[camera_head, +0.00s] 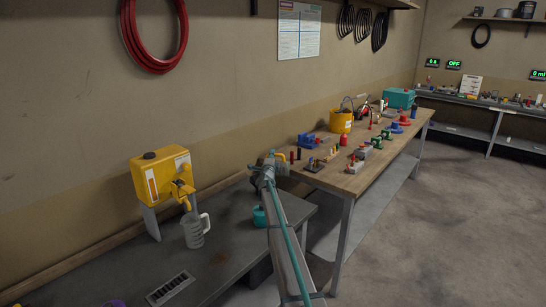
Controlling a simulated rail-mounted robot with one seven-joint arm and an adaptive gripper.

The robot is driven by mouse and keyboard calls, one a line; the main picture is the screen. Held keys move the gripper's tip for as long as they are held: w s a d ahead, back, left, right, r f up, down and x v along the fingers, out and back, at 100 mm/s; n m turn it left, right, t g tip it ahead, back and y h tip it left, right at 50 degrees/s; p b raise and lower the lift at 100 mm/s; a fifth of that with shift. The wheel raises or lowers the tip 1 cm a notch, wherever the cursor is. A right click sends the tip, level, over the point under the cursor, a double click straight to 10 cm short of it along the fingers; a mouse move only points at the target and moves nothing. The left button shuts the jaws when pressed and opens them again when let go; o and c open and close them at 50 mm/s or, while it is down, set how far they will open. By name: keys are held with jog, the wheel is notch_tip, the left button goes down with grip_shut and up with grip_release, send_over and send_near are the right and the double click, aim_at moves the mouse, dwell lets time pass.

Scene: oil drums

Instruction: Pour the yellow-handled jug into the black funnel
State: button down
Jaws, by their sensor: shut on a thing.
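My gripper (268,165) is at the far end of my arm, over the back right corner of the dark bench. It is small here and partly hidden by my own arm. It is shut on a grey thing with a yellow part (281,157), which appears to be the yellow-handled jug. Its tilt and contents cannot be made out. A dark shape (256,184) just below and left of the gripper may be the black funnel, mostly hidden behind my arm.
A pale grey jug (194,231) stands on the dark bench (225,255) by a yellow container (160,177) with a tap. A teal vessel (259,216) stands close left of my arm. A wooden table (345,182) with several small items is to the right. The bench's middle is clear.

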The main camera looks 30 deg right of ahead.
dwell(0.7)
jog(key=shift+w+a+r+n+p, duration=0.2)
jog(key=shift+w+a+n+p, duration=0.15)
jog(key=shift+a+n, duration=0.3)
jog(key=shift+w+a+r+n+p, duration=0.1)
jog(key=shift+w+a+n+p, duration=0.35)
jog(key=shift+n, duration=0.3)
jog(key=shift+a, duration=0.1)
jog(key=shift+w+a+n+t+y+p, duration=0.15)
jog(key=shift+a+n+t+y+p, duration=0.15)
jog(key=shift+n+y, duration=0.1)
jog(key=shift+w+a+n, duration=0.15)
jog(key=shift+n, duration=0.15)
jog(key=shift+w+a+n+p, duration=0.4)
jog(key=shift+a+n+p, duration=0.15)
jog(key=shift+n+p, duration=0.05)
